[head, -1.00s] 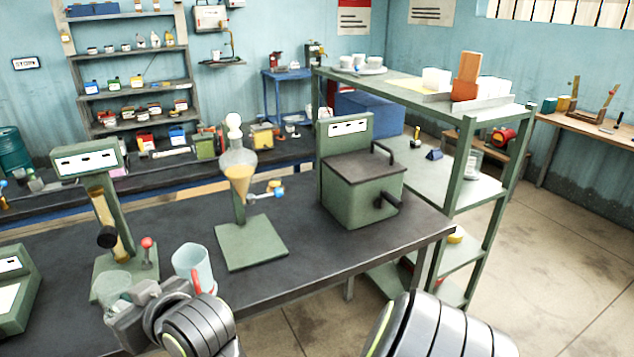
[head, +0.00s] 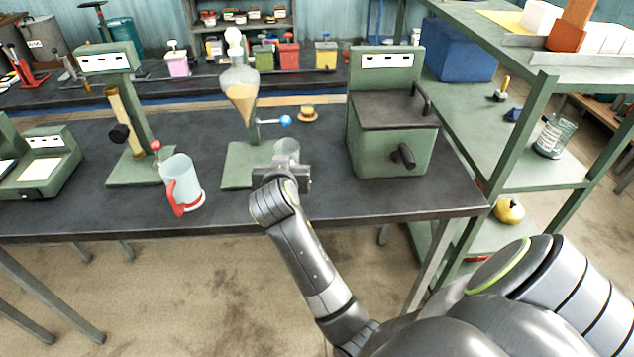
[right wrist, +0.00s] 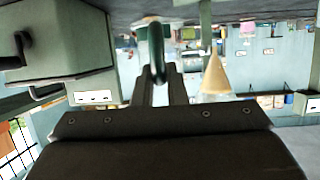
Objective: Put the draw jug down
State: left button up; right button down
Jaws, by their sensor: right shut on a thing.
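My right gripper (head: 284,168) is shut on the draw jug (head: 287,150), a small clear vessel partly hidden behind the gripper. The jug is at the right front part of the funnel stand's green base plate (head: 236,178). I cannot tell whether it touches the plate. In the right wrist view, a dark green handle (right wrist: 157,62) shows between the fingers of the right gripper (right wrist: 158,85). Above and left of the jug in the head view hangs a glass funnel (head: 240,88) with amber oil, beside a blue-knobbed tap (head: 285,120). My left gripper is not in view.
A clear jug with a red handle (head: 183,184) stands left of the stand. A green lidded box (head: 390,140) with a crank is close on the right. A green column device (head: 140,165) stands at the left. The dark bench (head: 330,203) is clear in front of the box.

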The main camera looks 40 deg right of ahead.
aim_at(299, 155)
jog(key=d+m+g+h, duration=0.1)
jog(key=w+d+m+h, duration=0.1)
jog(key=d, duration=0.1)
jog(key=w+d+m+g, duration=0.1)
jog(key=d, duration=0.1)
jog(key=shift+w+f+g+h, duration=0.2)
jog(key=shift+f+g+h, duration=0.1)
jog(key=shift+f+h, duration=0.1)
jog(key=shift+d+f, duration=0.15)
jog(key=shift+d, duration=0.15)
jog(key=shift+d+f+p, duration=0.2)
jog(key=shift+f+p, duration=0.95)
jog(key=shift+f, duration=3.8)
jog(key=c, duration=1.5)
grip_release()
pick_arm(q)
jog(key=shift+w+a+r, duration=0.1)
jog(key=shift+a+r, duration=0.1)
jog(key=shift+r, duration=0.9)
pick_arm(e)
jog(key=shift+o, duration=0.2)
